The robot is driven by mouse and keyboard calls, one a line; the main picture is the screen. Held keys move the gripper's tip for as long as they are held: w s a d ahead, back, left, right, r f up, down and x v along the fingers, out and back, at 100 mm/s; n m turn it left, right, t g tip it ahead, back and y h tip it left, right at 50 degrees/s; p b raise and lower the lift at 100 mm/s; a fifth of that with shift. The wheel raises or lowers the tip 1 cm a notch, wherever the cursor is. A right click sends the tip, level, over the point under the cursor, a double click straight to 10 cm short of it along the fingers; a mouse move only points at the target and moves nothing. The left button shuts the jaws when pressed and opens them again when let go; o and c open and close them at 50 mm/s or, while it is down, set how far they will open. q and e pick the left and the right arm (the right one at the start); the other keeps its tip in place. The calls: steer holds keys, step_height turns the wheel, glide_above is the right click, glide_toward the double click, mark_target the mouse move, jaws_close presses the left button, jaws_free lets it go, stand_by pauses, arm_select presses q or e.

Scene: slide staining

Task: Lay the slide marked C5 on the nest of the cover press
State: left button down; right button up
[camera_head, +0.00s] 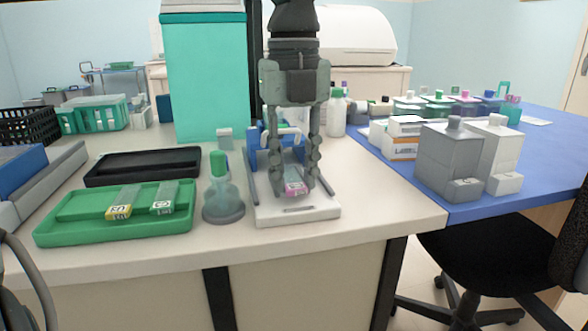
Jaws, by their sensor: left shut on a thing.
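The cover press (265,211) stands near the front edge of the counter, with a white base and a blue part behind. My left gripper (295,189) points down over it, its fingers shut on a slide with a pink label (294,187). The marking on this label is too small to read for sure. The slide is at or just above the nest area; I cannot tell whether it touches. The nest is mostly hidden by the slide and fingers. My right gripper is not in view.
A green tray (80,231) at left holds a yellow-labelled slide (121,205) and a pale-green-labelled one (162,202). A green-capped bottle (222,195) stands close left of the press. A black tray (140,168) lies behind. Grey and white containers (447,160) stand on the blue mat at right.

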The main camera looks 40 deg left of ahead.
arm_select(q)
steer(key=shift+s+f, duration=0.2)
steer(key=shift+f, duration=0.25)
steer(key=c, duration=1.4)
jaws_free()
steer(key=shift+o, duration=1.3)
steer(key=shift+w+f, duration=0.1)
steer(key=shift+r, duration=0.25)
steer(key=shift+w+r, duration=0.1)
steer(key=shift+r, duration=0.1)
step_height(320, 180, up, 12)
steer(key=shift+f, duration=0.2)
